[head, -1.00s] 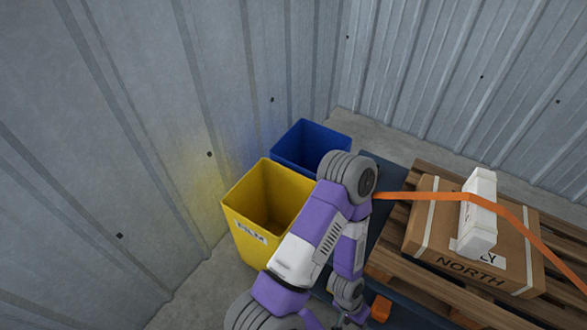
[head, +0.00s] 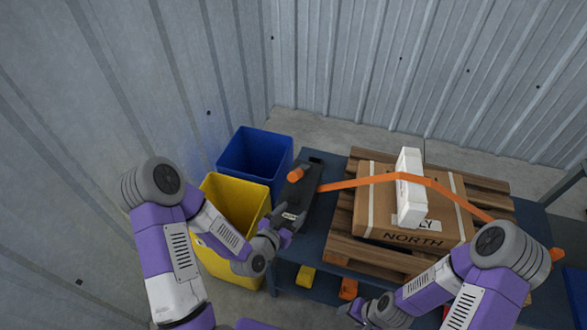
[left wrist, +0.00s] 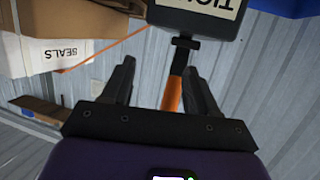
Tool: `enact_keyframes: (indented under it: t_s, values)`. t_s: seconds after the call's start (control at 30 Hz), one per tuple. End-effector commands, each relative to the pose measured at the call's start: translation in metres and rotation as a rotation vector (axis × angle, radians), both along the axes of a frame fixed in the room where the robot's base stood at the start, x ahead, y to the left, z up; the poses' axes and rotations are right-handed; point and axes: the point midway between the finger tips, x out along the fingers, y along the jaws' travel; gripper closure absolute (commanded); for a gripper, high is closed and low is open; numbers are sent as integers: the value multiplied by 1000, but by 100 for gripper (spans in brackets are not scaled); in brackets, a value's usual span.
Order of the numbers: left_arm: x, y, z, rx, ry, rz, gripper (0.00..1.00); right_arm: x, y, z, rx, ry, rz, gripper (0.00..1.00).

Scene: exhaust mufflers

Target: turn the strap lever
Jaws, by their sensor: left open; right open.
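The strap lever's orange handle (head: 296,174) stands on a black strap device (head: 313,178) at the left end of the table. In the left wrist view the orange handle (left wrist: 172,93) hangs on a dark stem below a dark plate with a partly cut-off label (left wrist: 205,8). My left gripper (head: 285,212) is beside the device on its near side. Its open fingers (left wrist: 160,80) appear on either side of the handle in the wrist image; contact cannot be told. The orange strap (head: 340,185) runs right over a carton. My right gripper (head: 356,308) is low at the front.
The carton (head: 370,205) marked NORTH sits on a wooden pallet (head: 345,245) with a white box (head: 410,190) on top. A yellow bin (head: 225,190) and a blue bin (head: 255,150) stand left of the table. Yellow (head: 306,275) and orange (head: 348,289) pieces are at the table's front.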

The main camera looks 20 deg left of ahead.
Motion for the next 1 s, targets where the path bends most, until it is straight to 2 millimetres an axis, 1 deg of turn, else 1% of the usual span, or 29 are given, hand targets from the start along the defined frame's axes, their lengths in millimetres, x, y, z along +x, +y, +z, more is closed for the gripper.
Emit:
enact_keyframes:
  t_s: [0.03,0.1,0.2,0.23,0.33,0.43,0.6,0.7,0.83,1.0]
  values:
    - [5,9,26,29,-92,21,41,0,0,6,0,0,0,43]
    - [9,16,51,61,-193,43,41,0,0,9,0,0,0,43]
    - [12,23,72,92,-279,65,41,0,0,10,0,0,0,43]
    - [13,24,75,96,-294,68,41,0,0,9,0,0,0,43]
    - [22,24,78,103,-314,73,41,0,0,5,0,0,0,43]
    - [36,21,77,103,-315,73,41,0,0,-1,0,0,0,43]
    - [64,16,78,100,-312,73,41,0,0,-1,0,1,0,43]
    - [76,14,77,101,-310,73,41,0,0,-2,0,0,0,43]
    - [84,13,77,100,-308,73,41,0,0,-3,0,0,0,43]
    - [87,12,77,100,-306,72,41,0,0,-2,0,0,0,43]
